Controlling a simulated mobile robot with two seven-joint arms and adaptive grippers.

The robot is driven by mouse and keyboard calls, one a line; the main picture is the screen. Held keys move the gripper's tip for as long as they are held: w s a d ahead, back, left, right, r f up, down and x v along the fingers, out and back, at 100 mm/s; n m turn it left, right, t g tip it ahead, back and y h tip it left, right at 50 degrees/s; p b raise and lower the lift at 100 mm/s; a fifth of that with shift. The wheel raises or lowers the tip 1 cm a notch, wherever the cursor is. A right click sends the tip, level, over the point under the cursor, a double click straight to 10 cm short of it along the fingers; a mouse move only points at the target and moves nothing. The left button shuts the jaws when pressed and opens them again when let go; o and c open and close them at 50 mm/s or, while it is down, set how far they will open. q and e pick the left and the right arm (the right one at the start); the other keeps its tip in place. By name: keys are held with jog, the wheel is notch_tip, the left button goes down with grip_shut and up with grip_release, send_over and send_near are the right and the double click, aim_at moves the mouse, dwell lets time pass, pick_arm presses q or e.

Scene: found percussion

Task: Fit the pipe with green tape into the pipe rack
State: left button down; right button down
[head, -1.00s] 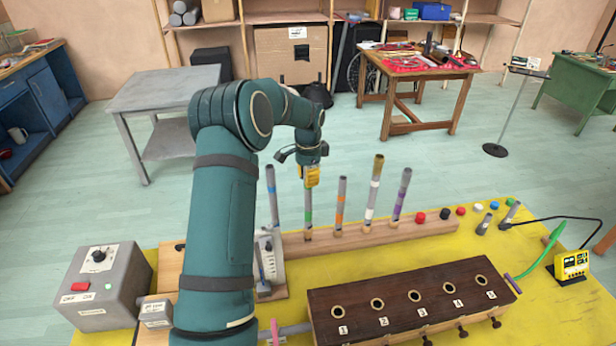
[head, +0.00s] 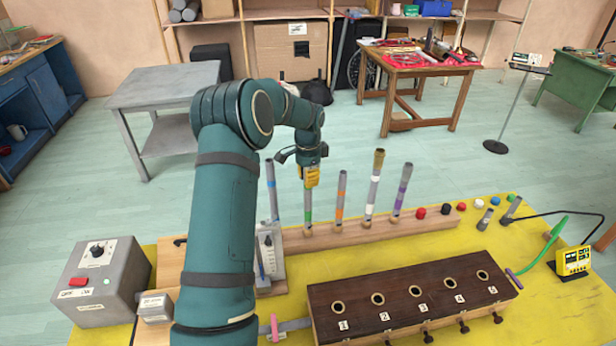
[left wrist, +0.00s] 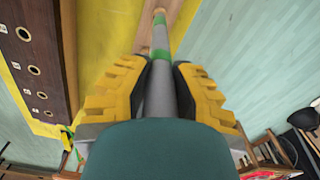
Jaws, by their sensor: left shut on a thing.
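The pipe with green tape (head: 308,215) stands upright in the long wooden holder (head: 350,234) behind the dark rack. My left gripper (head: 311,184) is shut on its upper part. In the left wrist view the gripper's yellow fingers (left wrist: 160,88) press on both sides of the grey pipe (left wrist: 161,65), and the green tape shows beyond them. The dark wooden pipe rack (head: 440,317) lies at the front of the table, with a row of numbered round holes that look empty. It also shows in the left wrist view (left wrist: 50,70). My right gripper is not in view.
Pipes with blue (head: 271,188), orange (head: 341,196), white (head: 374,185) and purple (head: 402,190) tape stand in the same holder. A gauge stand (head: 270,262) and a grey control box (head: 100,284) are left of the rack. Coloured caps stand at right.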

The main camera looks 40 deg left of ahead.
pick_arm(q)
jog(key=shift+f, duration=0.5)
jog(key=c, duration=0.9)
grip_release()
jog(key=shift+o, duration=0.2)
jog(key=shift+r, duration=0.1)
notch_tip(320, 180, up, 12)
jog(key=shift+f, duration=0.1)
